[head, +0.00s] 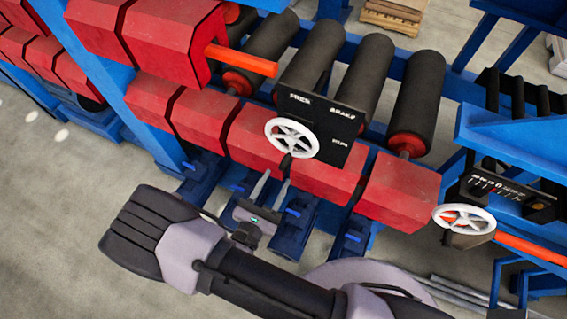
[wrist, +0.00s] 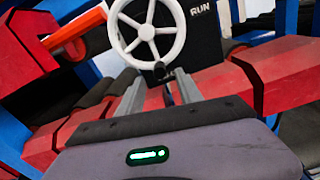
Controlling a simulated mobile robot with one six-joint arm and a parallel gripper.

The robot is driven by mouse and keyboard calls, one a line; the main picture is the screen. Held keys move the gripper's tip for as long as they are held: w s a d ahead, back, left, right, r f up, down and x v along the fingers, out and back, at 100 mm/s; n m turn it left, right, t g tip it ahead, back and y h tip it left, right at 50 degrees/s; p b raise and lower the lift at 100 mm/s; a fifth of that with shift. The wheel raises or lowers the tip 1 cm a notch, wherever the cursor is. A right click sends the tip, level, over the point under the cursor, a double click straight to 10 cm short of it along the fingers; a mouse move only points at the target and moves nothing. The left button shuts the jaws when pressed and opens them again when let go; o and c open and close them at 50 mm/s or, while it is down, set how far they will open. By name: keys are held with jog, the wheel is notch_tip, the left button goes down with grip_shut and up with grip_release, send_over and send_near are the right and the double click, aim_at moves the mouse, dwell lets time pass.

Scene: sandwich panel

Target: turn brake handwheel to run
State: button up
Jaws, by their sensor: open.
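The brake handwheel (head: 291,137) is a white spoked wheel in front of a black panel (head: 325,112) lettered FREE, BRAKE and RUN. It also fills the upper middle of the wrist view (wrist: 146,31), with the word RUN to its right. A dark handle knob (head: 286,162) sticks out at the wheel's lower rim. My gripper (head: 274,174) is open just below the wheel. In the wrist view, the knob (wrist: 160,72) lies between and just beyond the fingertips. I cannot tell whether a finger touches it.
Red blocks (head: 335,180) line the machine behind the gripper, with black rollers (head: 418,100) above. An orange bar (head: 240,60) juts out at upper left of the wheel. A second white handwheel (head: 464,219) with a scale stands at right. Grey floor (head: 60,220) is clear at left.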

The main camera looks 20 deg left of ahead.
aim_at(282, 170)
jog(key=w, duration=0.5)
jog(key=shift+w+d, duration=0.3)
jog(key=shift+w, duration=0.1)
jog(key=shift+c, duration=0.4)
grip_shut()
dwell(0.5)
